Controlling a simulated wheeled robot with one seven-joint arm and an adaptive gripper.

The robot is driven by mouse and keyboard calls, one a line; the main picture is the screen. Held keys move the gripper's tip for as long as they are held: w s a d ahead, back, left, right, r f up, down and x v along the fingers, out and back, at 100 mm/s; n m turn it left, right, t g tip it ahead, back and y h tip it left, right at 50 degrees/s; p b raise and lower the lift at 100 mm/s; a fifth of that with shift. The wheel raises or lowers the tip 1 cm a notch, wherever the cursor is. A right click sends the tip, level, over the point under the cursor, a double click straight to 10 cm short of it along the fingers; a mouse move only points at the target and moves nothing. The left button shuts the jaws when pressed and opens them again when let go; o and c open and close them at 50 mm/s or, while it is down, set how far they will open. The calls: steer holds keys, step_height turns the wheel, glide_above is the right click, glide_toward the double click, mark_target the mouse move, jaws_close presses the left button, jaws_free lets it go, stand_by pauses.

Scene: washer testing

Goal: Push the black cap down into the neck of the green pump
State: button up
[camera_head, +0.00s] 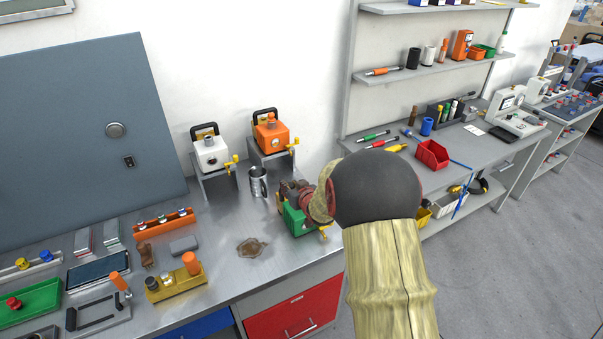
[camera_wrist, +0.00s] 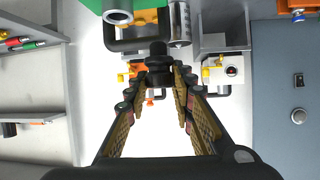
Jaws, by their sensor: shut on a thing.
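The green pump (camera_head: 293,221) stands near the right end of the metal bench, partly covered by my arm and gripper. In the wrist view the green pump (camera_wrist: 146,6) is at the top edge, mostly cut off, with its round grey open neck (camera_wrist: 118,17) showing. My gripper (camera_wrist: 160,75) is shut on the black cap (camera_wrist: 158,52), which sticks out past the fingertips. The cap appears apart from the neck, to its right in the wrist view. In the head view my gripper (camera_head: 316,205) is beside and over the pump; the cap cannot be made out there.
A metal mug (camera_head: 258,183) stands just left behind the green pump. A white pump (camera_head: 210,153) and an orange pump (camera_head: 271,136) sit on raised stands behind. A brown flat piece (camera_head: 251,247) lies left on the bench. A red bin (camera_head: 432,155) is on the right-hand bench.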

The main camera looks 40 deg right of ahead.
steer(key=shift+m+h, duration=0.3)
steer(key=shift+s+d+f+b, duration=0.2)
steer(key=shift+d+f+b, duration=0.2)
steer(key=shift+d, duration=0.35)
steer(key=shift+s+d+f+b, duration=0.25)
steer(key=shift+d+f+b, duration=0.1)
steer(key=shift+d, duration=0.35)
steer(key=shift+s+d+f+b, duration=0.2)
steer(key=shift+d+f+b, duration=0.2)
steer(key=shift+d, duration=0.35)
steer(key=shift+s+a, duration=0.1)
steer(key=shift+s, duration=0.1)
steer(key=f+b, duration=0.1)
steer(key=b, duration=0.2)
steer(key=shift+b, duration=1.15)
steer(key=shift+r+b, duration=0.1)
steer(key=shift+b, duration=0.2)
